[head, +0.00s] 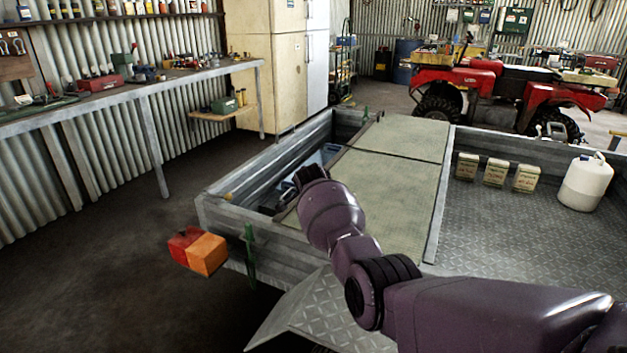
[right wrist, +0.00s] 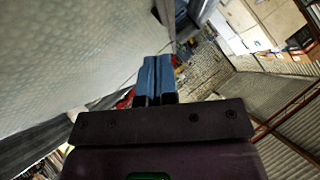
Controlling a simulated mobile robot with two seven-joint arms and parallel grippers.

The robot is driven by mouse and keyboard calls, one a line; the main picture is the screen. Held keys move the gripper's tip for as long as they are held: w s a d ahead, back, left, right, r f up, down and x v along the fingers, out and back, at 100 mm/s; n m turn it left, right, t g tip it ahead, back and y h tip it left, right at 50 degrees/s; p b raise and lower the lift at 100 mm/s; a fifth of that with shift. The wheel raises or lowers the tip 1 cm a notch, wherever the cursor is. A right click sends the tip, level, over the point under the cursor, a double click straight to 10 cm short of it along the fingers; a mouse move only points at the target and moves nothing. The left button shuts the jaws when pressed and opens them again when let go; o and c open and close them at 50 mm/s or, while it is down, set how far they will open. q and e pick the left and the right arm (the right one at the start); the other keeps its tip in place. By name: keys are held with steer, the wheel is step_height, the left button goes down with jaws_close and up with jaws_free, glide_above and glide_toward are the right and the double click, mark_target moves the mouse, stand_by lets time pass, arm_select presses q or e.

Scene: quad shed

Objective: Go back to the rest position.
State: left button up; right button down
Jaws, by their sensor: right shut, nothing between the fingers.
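My right arm comes in from the lower right in the head view and reaches over the trailer's near left corner. Its dark hand (head: 312,177) is above the narrow left compartment of the trailer (head: 212,208), beside the pale greenish panels (head: 395,190). The fingertips are mostly hidden by the wrist there. In the right wrist view my right gripper (right wrist: 156,66) shows two blue fingers side by side, shut with nothing between them. My left gripper is not in view.
Several small labelled tins (head: 495,171) and a white jug (head: 585,184) stand on the trailer's metal bed. A workbench (head: 150,82) runs along the left wall. A red quad bike (head: 480,85) is behind the trailer. The floor at left is clear.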

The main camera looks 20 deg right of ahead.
steer(key=s+a+r+n+t+p, duration=0.1)
steer(key=s+a+r+n+t, duration=0.15)
steer(key=r, duration=0.45)
steer(key=s+a+r+n+t+p, duration=0.1)
steer(key=r+n+t+p, duration=0.15)
steer(key=r, duration=0.55)
steer(key=s+n+t+y, duration=0.1)
steer(key=s+n, duration=0.4)
steer(key=s, duration=0.1)
arm_select(q)
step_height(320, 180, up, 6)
steer(key=p, duration=0.3)
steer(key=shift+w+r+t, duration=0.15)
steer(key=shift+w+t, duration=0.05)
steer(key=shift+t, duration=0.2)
arm_select(e)
steer(key=s+f+n+g+y, duration=0.1)
steer(key=s+f, duration=0.8)
steer(key=s, duration=0.8)
steer(key=s+a+f+n+g+y, duration=0.1)
steer(key=s+f+g, duration=0.1)
steer(key=s+f, duration=0.7)
steer(key=s+a+f+n+g+y, duration=0.1)
steer(key=s+f, duration=0.8)
steer(key=s, duration=1.7)
steer(key=shift+f+n+g, duration=0.25)
steer(key=shift+n+g, duration=0.15)
steer(key=shift+g, duration=0.1)
